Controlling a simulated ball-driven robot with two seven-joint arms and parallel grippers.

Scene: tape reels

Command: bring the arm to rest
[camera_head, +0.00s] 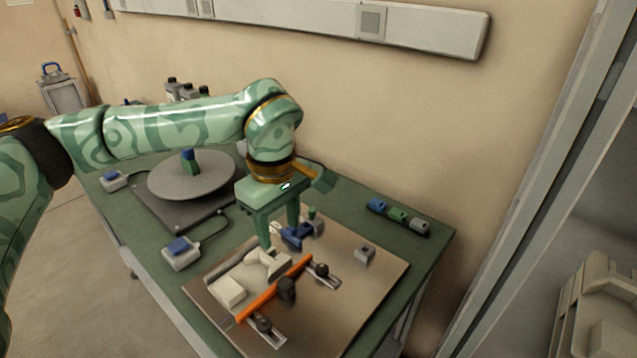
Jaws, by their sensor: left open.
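My left arm (175,125) reaches in from the left, across the back of the green table. Its gripper (279,232) points down over the tan board (365,315), with its two fingers apart. The fingertips are close to a blue part (297,237) and a cream part (268,262) on the board. I cannot tell whether they touch either one. Nothing clearly shows held between the fingers. My right gripper is not in view.
An orange bar (255,304) with dark knobs crosses the board beside a cream block (228,291). A grey disc (165,185) bears a blue and green piece (189,162). Small blue, green and grey blocks (398,215) line the right back edge. The board's right side is mostly clear.

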